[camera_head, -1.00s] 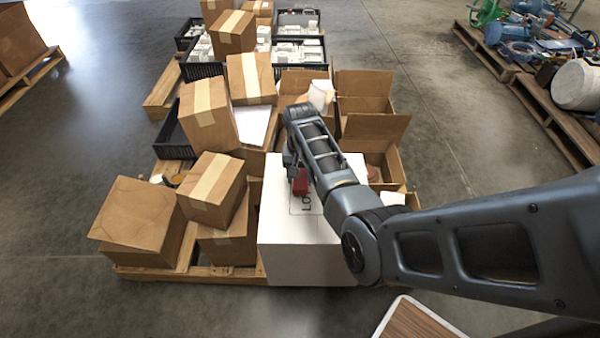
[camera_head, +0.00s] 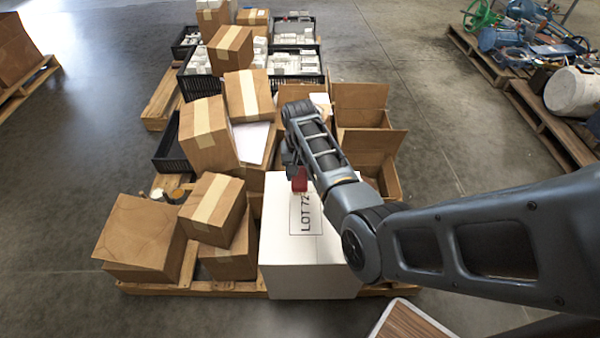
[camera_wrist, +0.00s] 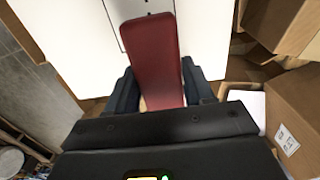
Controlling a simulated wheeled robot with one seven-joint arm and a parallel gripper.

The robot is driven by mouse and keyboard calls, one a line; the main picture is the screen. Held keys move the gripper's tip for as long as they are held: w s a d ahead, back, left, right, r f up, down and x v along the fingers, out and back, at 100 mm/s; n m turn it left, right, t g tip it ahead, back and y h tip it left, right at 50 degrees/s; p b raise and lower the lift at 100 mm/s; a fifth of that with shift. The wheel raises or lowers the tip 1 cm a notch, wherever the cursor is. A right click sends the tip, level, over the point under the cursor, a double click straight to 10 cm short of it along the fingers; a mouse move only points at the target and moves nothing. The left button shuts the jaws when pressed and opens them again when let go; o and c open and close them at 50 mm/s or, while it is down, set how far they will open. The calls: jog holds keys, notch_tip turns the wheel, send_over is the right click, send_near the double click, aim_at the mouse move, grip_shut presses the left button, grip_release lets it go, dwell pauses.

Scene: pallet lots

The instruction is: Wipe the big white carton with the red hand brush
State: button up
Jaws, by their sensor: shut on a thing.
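The big white carton (camera_head: 312,262) stands at the front of the pallet, its top marked with a LOT label. In the wrist view its white top (camera_wrist: 75,45) fills the upper part. The red hand brush (camera_head: 300,180) is over the far part of the carton's top. In the wrist view the brush (camera_wrist: 153,55) runs away from my gripper (camera_wrist: 160,93), which is shut on it between two dark fingers. In the head view my gripper (camera_head: 293,163) is partly hidden by my arm. I cannot tell whether the bristles touch the carton.
Brown cartons (camera_head: 217,208) crowd the pallet (camera_head: 205,287) left of the white carton. Open boxes (camera_head: 372,145) stand behind it. Black crates (camera_head: 297,62) with white goods are at the back. A wood-topped surface (camera_head: 410,322) is at the bottom right.

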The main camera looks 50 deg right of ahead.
jog(key=shift+r+p, duration=0.75)
jog(key=shift+r, duration=0.4)
